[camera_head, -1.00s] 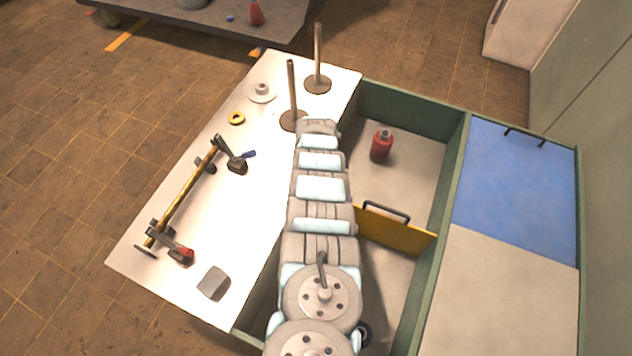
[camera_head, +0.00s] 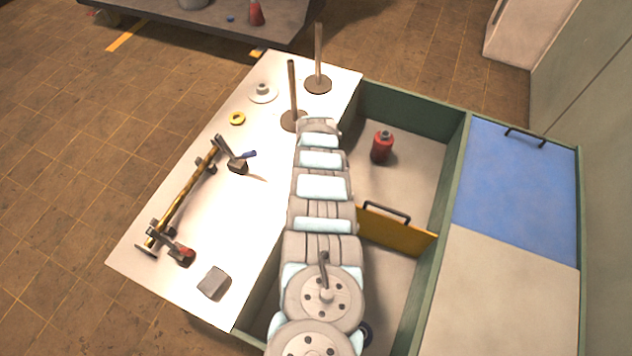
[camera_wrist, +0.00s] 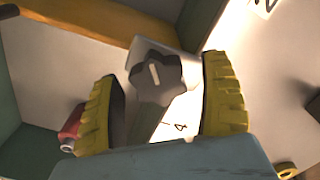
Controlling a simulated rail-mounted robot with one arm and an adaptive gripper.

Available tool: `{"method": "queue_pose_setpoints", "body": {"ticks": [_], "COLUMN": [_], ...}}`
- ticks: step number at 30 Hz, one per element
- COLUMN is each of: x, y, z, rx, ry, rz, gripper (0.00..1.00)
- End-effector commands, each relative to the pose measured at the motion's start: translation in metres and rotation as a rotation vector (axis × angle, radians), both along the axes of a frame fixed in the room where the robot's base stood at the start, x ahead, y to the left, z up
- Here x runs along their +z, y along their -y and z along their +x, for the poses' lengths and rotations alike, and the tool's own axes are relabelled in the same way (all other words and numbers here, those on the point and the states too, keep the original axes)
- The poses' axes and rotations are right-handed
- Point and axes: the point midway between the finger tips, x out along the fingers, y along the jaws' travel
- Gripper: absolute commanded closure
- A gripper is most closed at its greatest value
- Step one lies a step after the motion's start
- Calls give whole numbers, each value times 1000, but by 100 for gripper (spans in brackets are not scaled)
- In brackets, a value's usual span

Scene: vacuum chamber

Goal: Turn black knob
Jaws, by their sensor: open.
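The black knob (camera_wrist: 153,77) shows in the wrist view, with a lobed rim and a pale bar mark on its face. My gripper (camera_wrist: 160,84) is open, with one yellow ribbed finger on each side of the knob. I cannot tell whether either finger touches it. In the head view my arm hides both the knob and the gripper.
A red bottle (camera_head: 382,147) stands in the green-walled bin right of my arm, near a yellow divider (camera_head: 396,232) with a handle. The white table (camera_head: 225,210) holds a yellow bar, tools and two upright rods. A blue lid (camera_head: 515,195) lies at right.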

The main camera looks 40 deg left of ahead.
Motion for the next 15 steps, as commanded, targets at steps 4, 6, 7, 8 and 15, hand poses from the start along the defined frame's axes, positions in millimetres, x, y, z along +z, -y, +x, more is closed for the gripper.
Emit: {"method": "queue_pose_setpoints", "body": {"ticks": [4,6,7,8,15], "x": [10,15,17,20,41], "y": [0,0,0,1,0], "z": [1,0,0,1,1], "rx": [0,1,-1,-2,1], "ry": [0,-3,-2,-1,1], "rz": [1,1,0,1,-1], "gripper": [21,21,21,21,21]}}
